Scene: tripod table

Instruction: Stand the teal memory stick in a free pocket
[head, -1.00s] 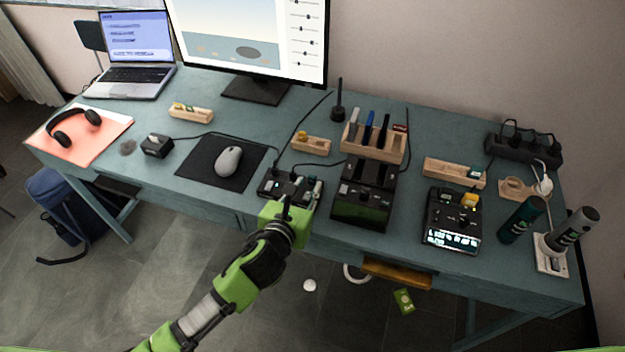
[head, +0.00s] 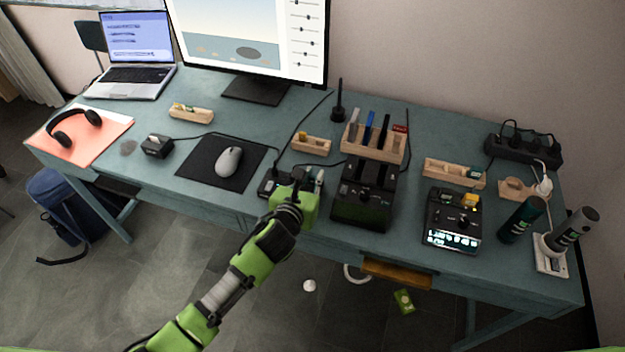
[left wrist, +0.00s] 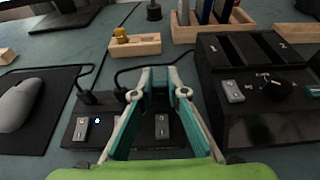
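My left gripper (head: 303,176) reaches over the black switch box near the desk's front edge. In the left wrist view, its fingertips (left wrist: 161,82) are close together with a dark teal piece (left wrist: 160,92) between them, which looks like the teal memory stick. I cannot tell whether the fingers press on it or whether it still stands in the box (left wrist: 83,130). A small wooden holder (head: 310,145) stands behind, with a yellow piece (left wrist: 120,34) at its left end and open room beside it. My right gripper is not in view.
A larger wooden rack (head: 358,151) with several upright sticks stands behind a black slotted dock (head: 362,205). A mouse (head: 229,161) lies on a dark mat to the left. Another wooden holder (head: 440,172) is at the right. Cables cross the desk.

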